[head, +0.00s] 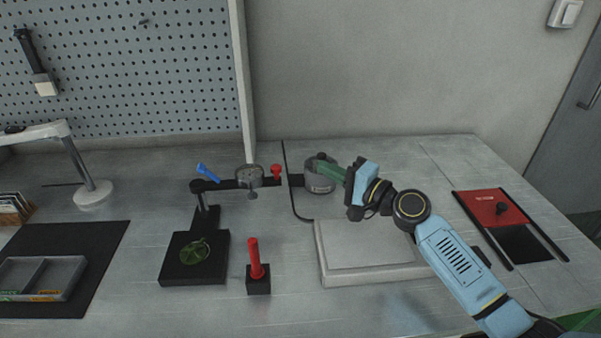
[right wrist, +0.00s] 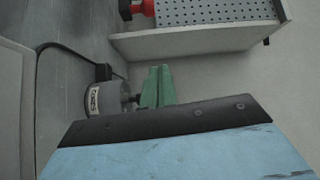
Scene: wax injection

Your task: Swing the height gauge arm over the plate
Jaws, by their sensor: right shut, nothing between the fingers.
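The height gauge has a black square plate (head: 176,272) with a round green piece (head: 195,252) lying on it. From the gauge's post, a black arm (head: 228,185) points right, out past the plate's right edge. The arm carries a round dial (head: 250,176) and ends at a red knob (head: 277,171). In the right wrist view a red knob (right wrist: 141,8) shows at the top edge. My right gripper (head: 322,166) is right of the knob, apart from it, at a grey pot. Its green fingers (right wrist: 157,84) are shut and empty. My left gripper is out of view.
The grey pot (head: 319,181) with a black knob stands close by my right fingers, also in the right wrist view (right wrist: 105,100). A red-handled tool stands in a black block (head: 258,287) right of the plate. A pale slab (head: 370,245) lies beneath my right arm.

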